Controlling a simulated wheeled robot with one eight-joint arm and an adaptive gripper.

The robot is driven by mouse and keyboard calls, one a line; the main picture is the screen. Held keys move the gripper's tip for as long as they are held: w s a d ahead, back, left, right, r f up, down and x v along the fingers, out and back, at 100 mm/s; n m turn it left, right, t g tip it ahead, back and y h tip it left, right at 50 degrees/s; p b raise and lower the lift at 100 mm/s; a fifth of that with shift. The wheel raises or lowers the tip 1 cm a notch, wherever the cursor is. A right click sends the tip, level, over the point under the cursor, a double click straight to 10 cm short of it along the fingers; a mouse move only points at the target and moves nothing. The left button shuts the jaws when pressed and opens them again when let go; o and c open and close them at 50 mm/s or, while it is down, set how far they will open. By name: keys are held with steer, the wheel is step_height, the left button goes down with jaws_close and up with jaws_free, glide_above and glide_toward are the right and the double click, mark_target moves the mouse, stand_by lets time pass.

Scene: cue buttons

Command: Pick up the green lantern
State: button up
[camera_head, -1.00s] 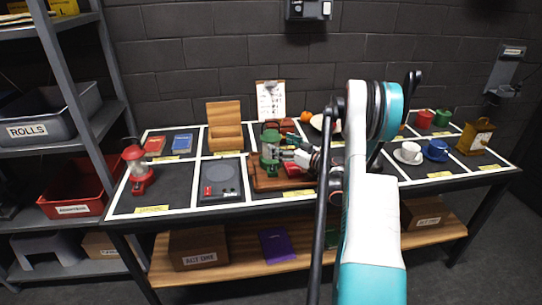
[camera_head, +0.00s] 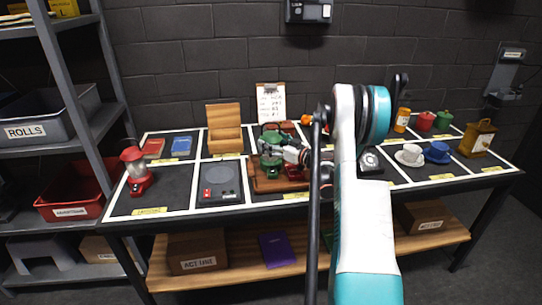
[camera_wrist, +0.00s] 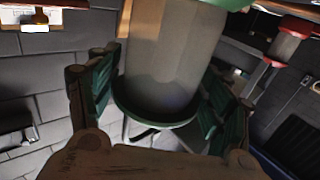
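The green lantern (camera_head: 272,137) stands upright on a wooden tray (camera_head: 262,187) in the middle of the table. My gripper (camera_head: 284,153) is at the lantern from the right and hides part of it. In the wrist view the lantern's grey glass body and green lower rim (camera_wrist: 157,118) fill the space between my fingers (camera_wrist: 160,92). One finger is on each side, very close to the lantern. The fingers look spread, and I see no clear grip; contact is hard to judge.
A red lantern (camera_head: 136,168) stands at the table's left. A dark scale-like device (camera_head: 219,183) lies left of the tray. A wooden box (camera_head: 224,140) and a clipboard (camera_head: 271,103) stand behind.

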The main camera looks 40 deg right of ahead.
steer(key=c, duration=0.4)
steer(key=shift+r, duration=0.15)
step_height(320, 180, up, 20)
steer(key=p, duration=0.7)
steer(key=shift+f, duration=0.2)
